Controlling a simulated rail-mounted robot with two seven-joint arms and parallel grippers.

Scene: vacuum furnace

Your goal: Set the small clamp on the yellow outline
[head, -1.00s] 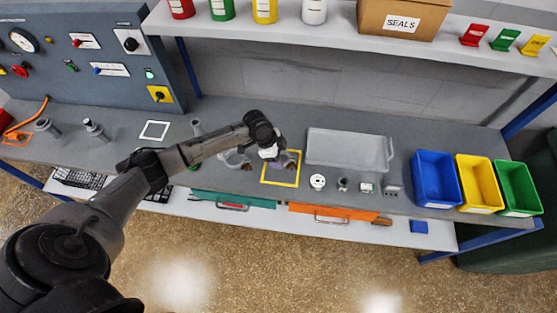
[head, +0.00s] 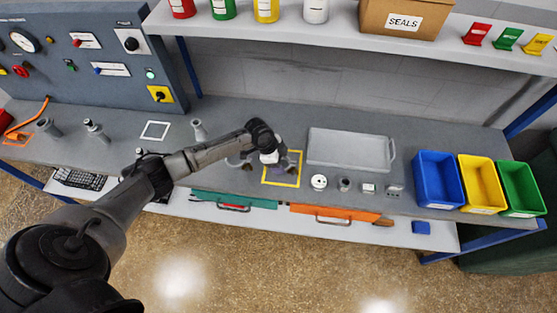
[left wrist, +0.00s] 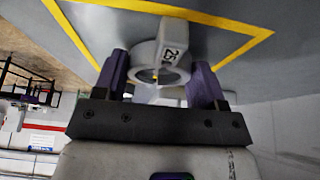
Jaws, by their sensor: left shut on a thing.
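The small clamp (left wrist: 146,62), a pale ring with a block marked 25, sits between the two purple-grey fingers of my left gripper (left wrist: 166,78). The gripper is shut on it. In the wrist view the yellow outline (left wrist: 215,20) runs just beyond the clamp on the grey bench. In the head view my left gripper (head: 269,164) is over the left part of the yellow outline (head: 300,168), and its arm and fingers mostly hide the clamp. I cannot tell whether the clamp touches the bench. My right gripper is not in view.
Blue (head: 438,207), yellow and green bins stand farther right.

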